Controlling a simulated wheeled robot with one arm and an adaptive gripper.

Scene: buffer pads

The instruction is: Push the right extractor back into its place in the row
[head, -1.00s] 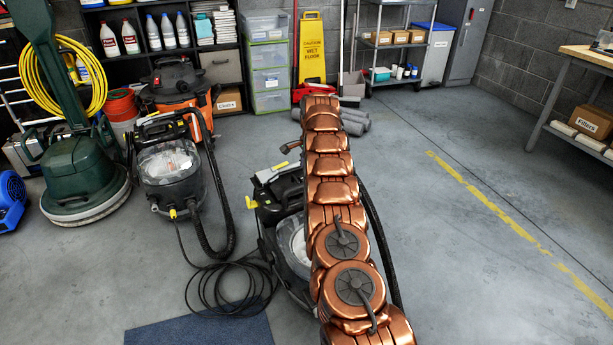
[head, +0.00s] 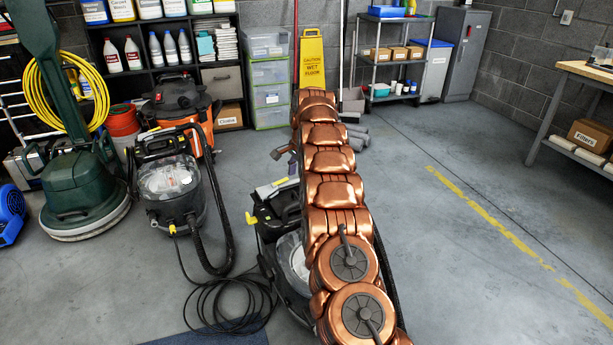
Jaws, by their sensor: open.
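The right extractor (head: 268,212) is a black and grey machine with a clear dome, a pale grey handle top and a yellow tab. It stands on the floor, nearer to me than the left extractor (head: 172,182), which stands upright at left with its hose and cable. My copper arm covers much of the right extractor's right side. The visible part of my gripper (head: 283,152) sticks out left of the arm, just beyond and above the extractor's handle. It is open, and its fingertips are mostly hidden by the arm. Contact with the extractor cannot be told.
A green floor machine (head: 82,190) and an orange-black vacuum (head: 178,105) stand at left. A looped cable (head: 230,300) lies on the floor between the extractors. A yellow wet-floor sign (head: 311,60) stands behind. Open floor lies right, towards the workbench (head: 575,85).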

